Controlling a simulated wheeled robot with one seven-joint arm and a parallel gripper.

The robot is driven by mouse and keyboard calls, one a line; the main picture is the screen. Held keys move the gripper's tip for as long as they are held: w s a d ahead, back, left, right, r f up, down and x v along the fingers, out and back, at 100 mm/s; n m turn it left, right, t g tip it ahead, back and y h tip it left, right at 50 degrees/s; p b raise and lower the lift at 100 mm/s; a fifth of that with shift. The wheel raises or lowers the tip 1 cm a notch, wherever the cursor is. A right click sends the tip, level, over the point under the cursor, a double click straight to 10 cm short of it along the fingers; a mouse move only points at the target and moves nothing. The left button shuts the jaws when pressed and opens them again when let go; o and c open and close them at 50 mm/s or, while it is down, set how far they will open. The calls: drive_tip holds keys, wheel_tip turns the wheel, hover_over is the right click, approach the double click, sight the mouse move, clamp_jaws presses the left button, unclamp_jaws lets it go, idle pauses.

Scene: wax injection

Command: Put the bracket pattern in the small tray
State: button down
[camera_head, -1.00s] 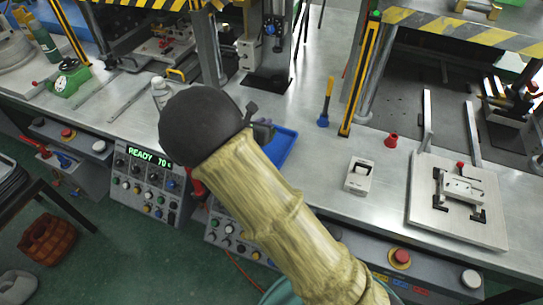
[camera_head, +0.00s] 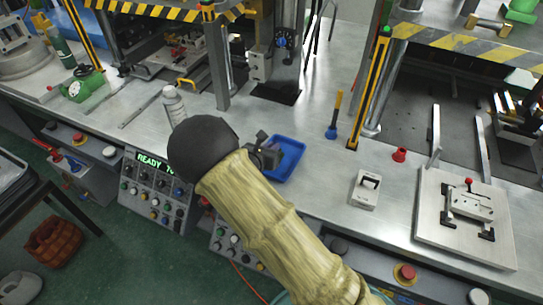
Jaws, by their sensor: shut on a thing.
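The small tray (camera_head: 291,152) is blue and shallow and lies on the metal bench near the middle. My arm, with a black ball-shaped joint and a tan sleeve, covers the area in front of it. My gripper (camera_head: 266,151) is dark grey and shows just beyond the black joint, at the tray's left edge in the picture. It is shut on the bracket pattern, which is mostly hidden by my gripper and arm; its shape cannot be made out. Whether it touches the tray cannot be told. The visible right part of the tray looks empty.
A grey-white bottle (camera_head: 174,106) stands left of my arm. A metal fixture plate (camera_head: 463,243) lies far right. Press columns rise behind.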

drive_tip(key=shift+f, duration=0.1)
drive_tip(key=shift+f, duration=1.95)
drive_tip(key=shift+f, duration=0.15)
drive_tip(key=c, duration=1.5)
unclamp_jaws()
drive_tip(key=v, duration=1.2)
drive_tip(key=shift+b, duration=0.4)
